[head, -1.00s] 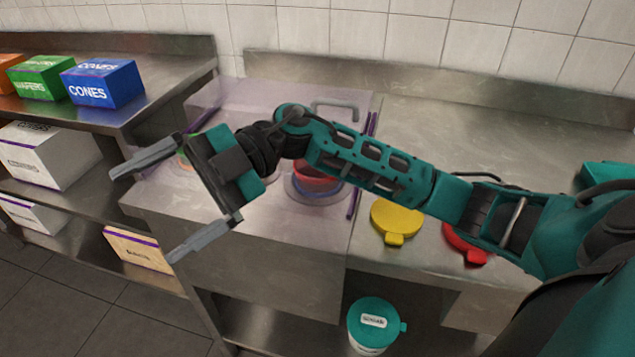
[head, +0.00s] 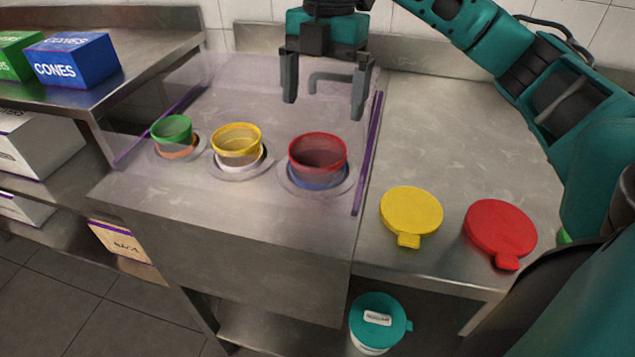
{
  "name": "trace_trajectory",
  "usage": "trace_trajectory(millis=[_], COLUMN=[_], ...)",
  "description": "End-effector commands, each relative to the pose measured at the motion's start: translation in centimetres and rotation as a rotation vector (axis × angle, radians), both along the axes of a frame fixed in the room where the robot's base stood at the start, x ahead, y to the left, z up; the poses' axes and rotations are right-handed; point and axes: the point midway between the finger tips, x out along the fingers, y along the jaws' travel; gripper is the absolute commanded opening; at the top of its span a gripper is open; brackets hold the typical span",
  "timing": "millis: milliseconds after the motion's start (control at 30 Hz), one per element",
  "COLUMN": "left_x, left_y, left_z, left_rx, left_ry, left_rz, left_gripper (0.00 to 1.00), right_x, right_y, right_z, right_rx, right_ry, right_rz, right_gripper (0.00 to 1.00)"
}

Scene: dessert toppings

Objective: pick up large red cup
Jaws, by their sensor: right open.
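The large red cup (head: 318,152) sits in the rightmost hole of the steel counter, inside a clear guard, with a blue part below its rim. My right gripper (head: 325,95) hangs fingers-down above and slightly behind the red cup, open and empty, apart from it. A yellow cup (head: 237,141) and a smaller green cup (head: 172,132) sit in holes to its left. My left gripper is not in view.
A clear guard with purple edges (head: 368,155) surrounds the cups. A yellow lid (head: 411,212) and a red lid (head: 499,230) lie on the counter at right. A teal-lidded tub (head: 378,320) stands below. A blue cones box (head: 72,61) is at left.

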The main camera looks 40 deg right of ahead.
Motion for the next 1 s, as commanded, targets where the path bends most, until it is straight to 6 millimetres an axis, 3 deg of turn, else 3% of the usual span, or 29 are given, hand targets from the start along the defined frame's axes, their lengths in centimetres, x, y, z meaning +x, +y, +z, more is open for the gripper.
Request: trace_trajectory(millis=[33, 367, 700, 933, 1000], left_x=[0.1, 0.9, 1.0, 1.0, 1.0], left_y=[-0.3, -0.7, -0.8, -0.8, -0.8], left_z=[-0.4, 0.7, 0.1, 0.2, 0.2], left_rx=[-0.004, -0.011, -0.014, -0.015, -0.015], left_ry=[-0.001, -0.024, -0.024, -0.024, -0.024], left_rz=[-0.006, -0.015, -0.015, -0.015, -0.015], left_gripper=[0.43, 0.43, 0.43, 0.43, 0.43], right_x=[-0.1, -0.2, -0.4, -0.4, -0.4], right_y=[0.1, 0.4, 1.0, 1.1, 1.1], right_z=[-1.5, -3.7, -8.2, -8.4, -8.4], right_rx=[0.001, 0.001, 0.002, 0.002, 0.002], right_ry=[0.003, 0.0, 0.001, -0.001, -0.001], right_rz=[0.0, 0.001, 0.002, 0.002, 0.002], right_gripper=[1.0, 1.0, 1.0, 1.0, 0.94])
